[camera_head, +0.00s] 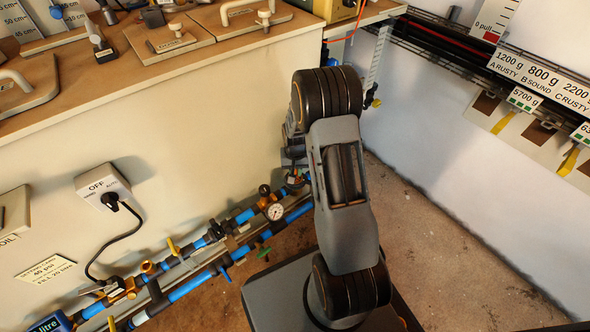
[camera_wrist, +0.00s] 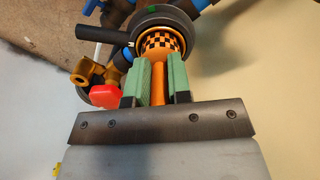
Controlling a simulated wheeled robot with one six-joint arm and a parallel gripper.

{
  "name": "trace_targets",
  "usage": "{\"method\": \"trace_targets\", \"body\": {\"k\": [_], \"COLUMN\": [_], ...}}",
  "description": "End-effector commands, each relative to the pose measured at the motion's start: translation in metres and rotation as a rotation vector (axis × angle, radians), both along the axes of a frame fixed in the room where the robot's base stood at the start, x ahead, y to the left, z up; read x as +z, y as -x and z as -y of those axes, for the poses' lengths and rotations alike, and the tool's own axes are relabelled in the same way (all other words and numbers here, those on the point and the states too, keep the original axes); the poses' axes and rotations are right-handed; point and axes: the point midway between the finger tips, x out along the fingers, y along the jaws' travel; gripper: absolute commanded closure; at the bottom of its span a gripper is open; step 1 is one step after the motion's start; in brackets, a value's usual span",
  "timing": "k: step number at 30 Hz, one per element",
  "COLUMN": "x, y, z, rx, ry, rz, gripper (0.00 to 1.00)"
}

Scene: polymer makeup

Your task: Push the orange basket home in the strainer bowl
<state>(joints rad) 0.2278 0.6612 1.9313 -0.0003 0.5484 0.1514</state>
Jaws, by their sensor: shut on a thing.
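The orange basket (camera_wrist: 159,46) shows in the wrist view, with a black checker pattern near its upper end and a plain orange shaft below. My gripper (camera_wrist: 160,70) is shut on it, with a green pad on each side of the shaft. The basket's checkered end lies at the mouth of a dark round part (camera_wrist: 184,18) that looks like the strainer bowl. A green mark sits on that part. I cannot tell how deep the basket sits. In the head view my arm covers most of this spot, and the basket cannot be made out.
A black bar (camera_wrist: 95,33), a brass fitting (camera_wrist: 84,74) and a red knob (camera_wrist: 105,96) crowd the left of the bowl. Blue pipes with a pressure gauge (camera_head: 275,211) run along the wall below the bench (camera_head: 230,48). Floor at right (camera_head: 440,240) is clear.

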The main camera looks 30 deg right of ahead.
Motion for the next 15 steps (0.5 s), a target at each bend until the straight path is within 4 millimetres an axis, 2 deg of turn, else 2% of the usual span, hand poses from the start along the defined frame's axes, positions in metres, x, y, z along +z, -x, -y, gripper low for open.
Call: {"method": "trace_targets", "body": {"k": [15], "x": [-0.014], "y": [0.000], "z": [0.000], "rx": [0.000], "ry": [0.000], "rz": [0.001], "gripper": [1.00]}}
